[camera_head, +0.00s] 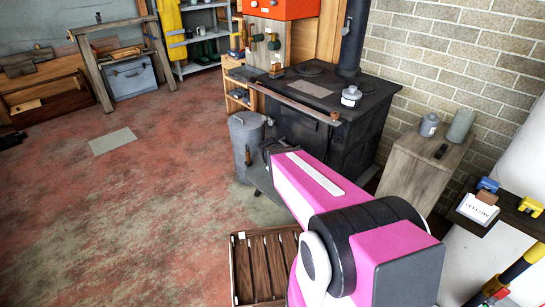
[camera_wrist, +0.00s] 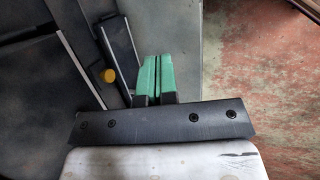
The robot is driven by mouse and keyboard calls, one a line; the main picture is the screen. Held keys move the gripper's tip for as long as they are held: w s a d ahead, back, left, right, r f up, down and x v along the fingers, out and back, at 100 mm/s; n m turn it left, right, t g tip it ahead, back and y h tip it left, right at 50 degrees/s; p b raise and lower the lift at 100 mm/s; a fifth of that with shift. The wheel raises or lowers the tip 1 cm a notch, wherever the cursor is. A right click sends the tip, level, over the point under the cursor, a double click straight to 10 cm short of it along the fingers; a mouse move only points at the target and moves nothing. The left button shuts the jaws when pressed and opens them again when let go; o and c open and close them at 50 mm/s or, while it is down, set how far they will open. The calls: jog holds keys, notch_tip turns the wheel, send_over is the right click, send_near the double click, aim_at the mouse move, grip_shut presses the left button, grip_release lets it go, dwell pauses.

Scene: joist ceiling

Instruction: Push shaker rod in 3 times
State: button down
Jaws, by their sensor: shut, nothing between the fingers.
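My gripper (camera_wrist: 152,78) shows in the wrist view with its two green fingers together and nothing between them. A small yellow round knob (camera_wrist: 108,76) lies just left of the fingertips, apart from them in the picture. It may be the end of the shaker rod, but I cannot tell for sure. The black stove (camera_head: 340,92) stands against the brick wall in the head view. My pink arm reaches toward its lower front and hides that part. My gripper is not visible there. Dark grey panels with pale edges, apparently the stove's, fill the left of the wrist view.
A grey metal bin (camera_head: 246,140) stands left of the stove, close to my arm. A slatted wooden crate (camera_head: 258,268) lies on the floor in front. A wooden cabinet (camera_head: 405,170) stands at right. The red worn floor (camera_head: 150,200) at left is mostly clear.

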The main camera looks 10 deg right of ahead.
jog(key=w+a+f+n+t+h, duration=0.4)
jog(key=w+a+n+t+h, duration=0.1)
jog(key=w+n, duration=0.4)
jog(key=w+a+f+n+t+h, duration=0.4)
jog(key=w+a+n+t, duration=0.1)
jog(key=w+a+n, duration=0.3)
jog(key=shift+w+a+f+n+h, duration=0.25)
jog(key=shift+w+n+h, duration=0.15)
jog(key=shift+n, duration=0.5)
jog(key=x, duration=1.4)
jog(key=shift+x, duration=1.65)
jog(key=shift+a, duration=0.15)
